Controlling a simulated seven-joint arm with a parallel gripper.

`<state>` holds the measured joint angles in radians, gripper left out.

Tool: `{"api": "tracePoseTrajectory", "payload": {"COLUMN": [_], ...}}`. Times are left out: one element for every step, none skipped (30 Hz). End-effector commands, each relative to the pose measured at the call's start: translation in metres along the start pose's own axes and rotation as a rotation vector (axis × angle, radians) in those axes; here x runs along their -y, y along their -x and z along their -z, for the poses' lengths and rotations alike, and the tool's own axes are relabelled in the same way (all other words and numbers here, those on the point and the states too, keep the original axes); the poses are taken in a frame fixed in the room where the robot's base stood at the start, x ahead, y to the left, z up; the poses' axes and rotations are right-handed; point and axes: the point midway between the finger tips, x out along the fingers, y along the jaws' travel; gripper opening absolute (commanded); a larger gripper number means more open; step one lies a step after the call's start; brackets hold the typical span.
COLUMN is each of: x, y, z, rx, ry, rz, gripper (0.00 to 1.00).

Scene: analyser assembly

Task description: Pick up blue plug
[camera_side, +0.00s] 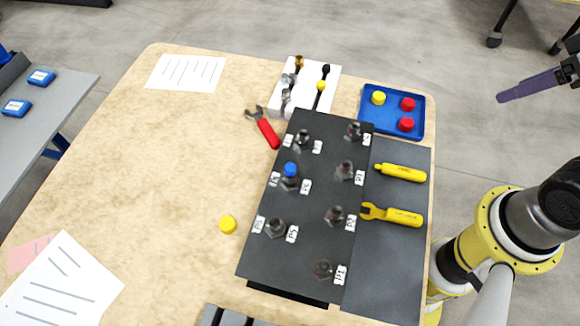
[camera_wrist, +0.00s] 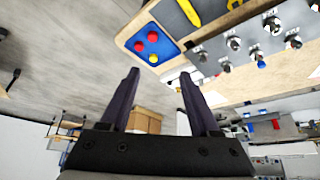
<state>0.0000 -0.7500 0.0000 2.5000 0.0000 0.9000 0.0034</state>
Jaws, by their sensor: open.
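The blue plug (camera_side: 291,170) sits on a metal fitting on the black panel (camera_side: 310,255), in the panel's left column of fittings. In the wrist view a small blue spot, the blue plug (camera_wrist: 261,64), shows on one fitting at the right. My gripper (camera_side: 502,98) is at the upper right of the side view, beyond the table's right edge and far from the plug. In the wrist view its two dark fingers (camera_wrist: 160,78) are apart with nothing between them.
A blue tray (camera_side: 364,113) holds a yellow cap and two red caps. A white rack (camera_side: 279,80) stands behind the panel. Yellow tools (camera_side: 402,173) lie on the panel's right part.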

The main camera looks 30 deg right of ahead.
Motion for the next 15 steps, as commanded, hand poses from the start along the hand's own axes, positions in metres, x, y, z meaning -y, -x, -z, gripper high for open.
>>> {"api": "tracePoseTrajectory", "payload": {"x": [0.0,0.0,0.0,0.0,0.0,0.0,0.0,0.0,0.0,0.0,0.0,0.001,0.003,0.004,0.007], "y": [0.0,0.0,0.0,0.0,0.0,0.001,0.003,0.006,0.011,0.014,0.017,0.021,0.023,0.025,0.027], "z": [0.0,0.0,-0.001,-0.001,-0.002,-0.002,-0.001,0.002,0.008,0.013,0.018,0.025,0.031,0.037,0.046], "rx": [0.0,0.0,0.002,0.005,0.009,0.012,0.011,0.007,-0.001,-0.003,-0.002,0.001,0.006,0.012,0.022], "ry": [-0.014,-0.029,-0.063,-0.097,-0.14,-0.208,-0.268,-0.332,-0.423,-0.493,-0.562,-0.651,-0.717,-0.78,-0.862], "rz": [0.0,0.0,0.0,0.0,-0.001,-0.001,-0.002,-0.001,0.0,0.001,0.001,0.003,0.004,0.006,0.008], "gripper": [0.63,0.63,0.63,0.63,0.63,0.63,0.63,0.63,0.63,0.63,0.63,0.63,0.63,0.63,0.63]}}
